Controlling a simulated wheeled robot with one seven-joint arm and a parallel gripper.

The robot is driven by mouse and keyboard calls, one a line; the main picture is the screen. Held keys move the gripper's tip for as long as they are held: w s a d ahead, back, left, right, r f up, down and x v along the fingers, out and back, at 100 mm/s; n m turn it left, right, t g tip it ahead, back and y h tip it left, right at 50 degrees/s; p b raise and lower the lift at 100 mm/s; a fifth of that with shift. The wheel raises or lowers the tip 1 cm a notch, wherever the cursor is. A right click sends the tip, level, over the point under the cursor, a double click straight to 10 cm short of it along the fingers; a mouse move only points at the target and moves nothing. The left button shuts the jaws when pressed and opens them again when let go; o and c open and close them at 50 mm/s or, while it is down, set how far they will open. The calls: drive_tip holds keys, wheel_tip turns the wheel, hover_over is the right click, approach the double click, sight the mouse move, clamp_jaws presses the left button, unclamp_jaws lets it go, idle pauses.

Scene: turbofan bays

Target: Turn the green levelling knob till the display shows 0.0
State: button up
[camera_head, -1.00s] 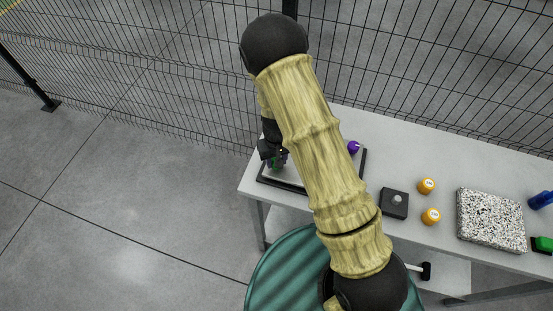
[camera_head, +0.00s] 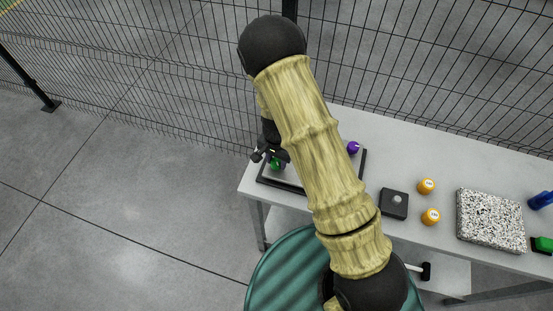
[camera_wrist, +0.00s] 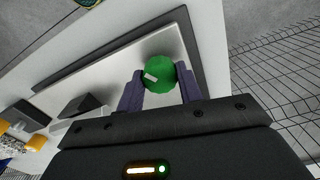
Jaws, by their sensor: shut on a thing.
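The green knob (camera_head: 277,165) sits at the left end of a dark-edged plate (camera_head: 265,181) on the bench. A dark wedge-shaped block (camera_wrist: 79,105) stands on the plate in the wrist view. I cannot tell whether it is the display, and no reading is visible. My arm hides the plate's middle.
A purple knob (camera_head: 353,147) is at the plate's far right. Rightward on the bench (camera_head: 455,155) are a dark box (camera_head: 394,203), two orange-yellow cylinders (camera_head: 427,186) and a speckled slab (camera_head: 491,220). A mesh fence (camera_head: 420,60) runs behind the bench.

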sight(276, 161)
drive_tip(key=shift+m, duration=0.4)
drive_tip(key=o, duration=1)
wheel_tip(276, 161, up, 18)
drive_tip(key=b, duration=0.2)
drive_tip(key=shift+f+b, duration=0.25)
drive_tip(key=shift+b, duration=0.05)
